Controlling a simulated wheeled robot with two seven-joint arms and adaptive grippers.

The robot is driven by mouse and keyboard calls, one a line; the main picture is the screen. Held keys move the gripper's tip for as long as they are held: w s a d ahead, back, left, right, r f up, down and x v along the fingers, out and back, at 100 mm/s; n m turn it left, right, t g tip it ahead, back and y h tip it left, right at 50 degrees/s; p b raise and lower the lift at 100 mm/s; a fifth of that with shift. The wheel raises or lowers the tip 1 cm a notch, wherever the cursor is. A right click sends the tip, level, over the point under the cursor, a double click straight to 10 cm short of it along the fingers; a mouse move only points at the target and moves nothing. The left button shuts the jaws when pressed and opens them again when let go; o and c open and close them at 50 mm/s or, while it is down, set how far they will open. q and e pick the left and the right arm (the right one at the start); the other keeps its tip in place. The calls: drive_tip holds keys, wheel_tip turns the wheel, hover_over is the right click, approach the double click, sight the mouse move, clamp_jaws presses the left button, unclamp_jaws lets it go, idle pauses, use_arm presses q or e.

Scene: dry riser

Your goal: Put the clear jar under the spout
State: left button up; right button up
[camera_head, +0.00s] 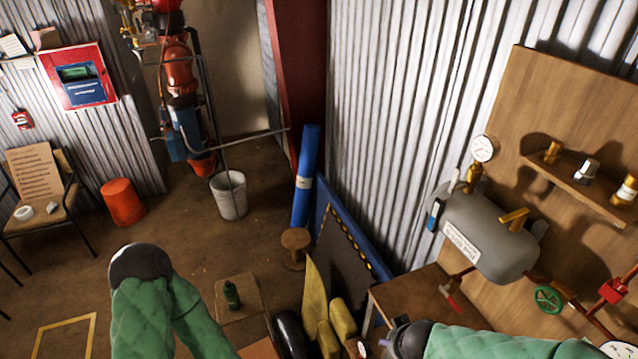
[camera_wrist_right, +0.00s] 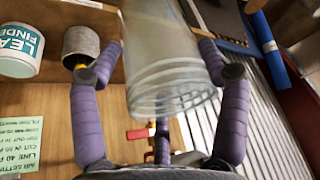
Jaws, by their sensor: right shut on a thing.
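The clear jar (camera_wrist_right: 170,60) is between the purple fingers of my right gripper (camera_wrist_right: 160,60) in the right wrist view. Its ringed, threaded end faces the camera, and the gripper is shut on it. In the head view only the dark wrist and a bit of purple of my right gripper show at the bottom edge; the jar cannot be made out there. A grey tank (camera_head: 488,232) hangs on the wooden board, with a red-handled valve (camera_head: 450,298) below its left end. This may be the spout; its outlet is not clear. My left gripper is out of the head view; only the sleeved arm shows.
A wooden bench (camera_head: 425,292) stands below the tank. A green handwheel (camera_head: 547,299) and a red valve (camera_head: 613,291) are on the pipe at right. A labelled tub (camera_wrist_right: 20,50) and a metal cup (camera_wrist_right: 82,45) show in the right wrist view.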

drive_tip(key=w+f+n+b, duration=0.1)
drive_tip(key=w+f+b, duration=0.4)
drive_tip(key=f, duration=0.2)
drive_tip(key=w+a+f+n+y+b, duration=0.1)
drive_tip(key=w+f+b, duration=0.3)
drive_tip(key=f, duration=0.3)
drive_tip(key=shift+w+a+f+b, duration=0.3)
drive_tip(key=shift+w+f+b, duration=0.05)
drive_tip(key=shift+w, duration=0.4)
